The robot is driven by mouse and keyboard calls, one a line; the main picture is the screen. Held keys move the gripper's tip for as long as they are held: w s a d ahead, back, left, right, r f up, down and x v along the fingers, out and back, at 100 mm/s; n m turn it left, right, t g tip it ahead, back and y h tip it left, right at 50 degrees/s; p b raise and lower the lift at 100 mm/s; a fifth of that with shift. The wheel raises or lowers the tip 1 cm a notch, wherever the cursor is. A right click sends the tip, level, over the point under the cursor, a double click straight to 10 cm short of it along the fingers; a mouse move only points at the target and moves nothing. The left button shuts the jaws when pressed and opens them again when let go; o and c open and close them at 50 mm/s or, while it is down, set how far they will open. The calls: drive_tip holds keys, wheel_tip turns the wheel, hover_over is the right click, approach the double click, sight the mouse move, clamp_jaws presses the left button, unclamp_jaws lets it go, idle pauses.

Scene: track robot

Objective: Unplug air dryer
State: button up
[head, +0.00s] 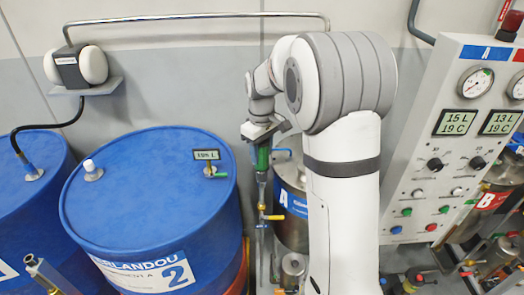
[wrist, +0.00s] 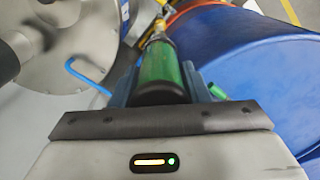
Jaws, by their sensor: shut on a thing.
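My gripper (head: 262,142) points down between the blue drum marked 2 (head: 150,205) and my upright arm. It is shut on a green cylinder (head: 262,160), which also shows between the jaws in the wrist view (wrist: 160,68). A brass fitting (wrist: 158,28) sits at the cylinder's far end. A grey and white unit (head: 75,66) is on a wall shelf at the upper left. Its black hose (head: 50,126) runs down to a fitting on the far-left drum (head: 28,160). I cannot tell for sure which part is the air dryer.
A steel tank marked A (head: 290,205) stands just right of the gripper, partly hidden by my arm. A yellow-handled valve (head: 272,217) is below. A control panel (head: 455,140) with gauges fills the right. A metal pipe (head: 200,17) runs along the wall.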

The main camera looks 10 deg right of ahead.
drive_tip(key=shift+r, duration=0.15)
drive_tip(key=shift+r+p, duration=1.4)
drive_tip(key=shift+r, duration=0.55)
